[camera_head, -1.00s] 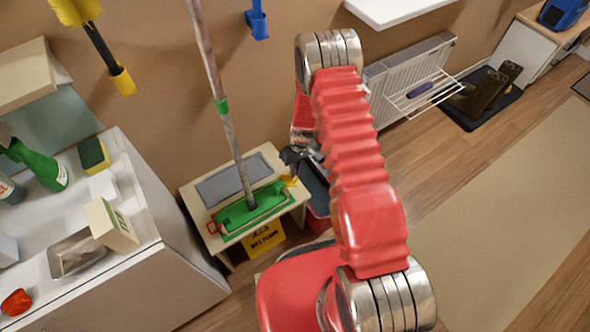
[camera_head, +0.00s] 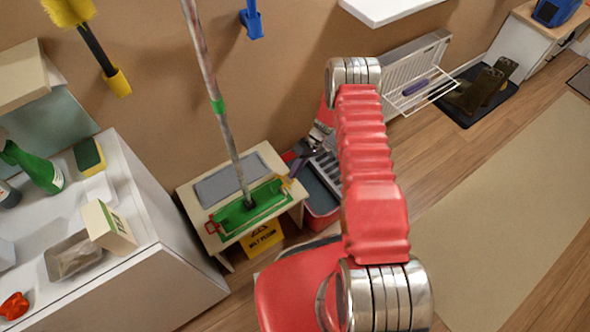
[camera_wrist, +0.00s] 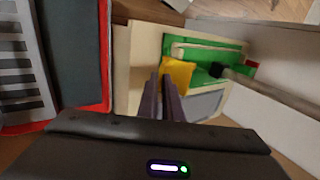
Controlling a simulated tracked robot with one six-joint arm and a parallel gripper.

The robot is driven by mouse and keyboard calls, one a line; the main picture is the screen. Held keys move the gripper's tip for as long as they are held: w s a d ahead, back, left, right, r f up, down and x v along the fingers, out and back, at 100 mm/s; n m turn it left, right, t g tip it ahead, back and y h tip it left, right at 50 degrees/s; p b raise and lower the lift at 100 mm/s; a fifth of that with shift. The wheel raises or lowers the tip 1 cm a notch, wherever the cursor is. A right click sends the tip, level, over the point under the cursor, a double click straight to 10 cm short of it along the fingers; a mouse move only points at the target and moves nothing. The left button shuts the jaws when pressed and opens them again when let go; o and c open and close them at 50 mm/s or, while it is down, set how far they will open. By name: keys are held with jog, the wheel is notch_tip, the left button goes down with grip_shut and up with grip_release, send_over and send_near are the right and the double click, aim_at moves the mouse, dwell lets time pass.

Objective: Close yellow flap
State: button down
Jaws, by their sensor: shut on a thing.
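The green mop frame (camera_head: 245,212) lies on a small cream bench, with the mop pole rising from its middle. It also shows in the wrist view (camera_wrist: 205,55). The yellow flap (camera_wrist: 179,74) is at the near end of the frame in the wrist view, standing out over the bench edge. My gripper (camera_wrist: 163,82) has its two dark fingers close together against the flap, shut on it. In the head view my gripper (camera_head: 294,172) is at the frame's right end and mostly hides the flap. The exact flap angle is unclear.
A red clip (camera_head: 212,228) is at the frame's other end. A red bucket (camera_head: 322,208) with a grey wringer stands right of the bench. A yellow wet-floor sign (camera_head: 263,238) is below it. A white counter (camera_head: 165,255) stands left. The pole (camera_head: 213,90) rises close by.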

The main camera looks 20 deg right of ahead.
jog(key=shift+d+f+g+y, duration=0.1)
jog(key=shift+f+g+y, duration=0.4)
jog(key=shift+f+y, duration=1.05)
jog(key=shift+y, duration=0.65)
jog(key=shift+f+g, duration=0.1)
jog(key=shift+g, duration=0.2)
jog(key=c, duration=1.9)
grip_release()
jog(key=v, duration=1.3)
jog(key=shift+d, duration=0.3)
jog(key=shift+w+f, duration=0.1)
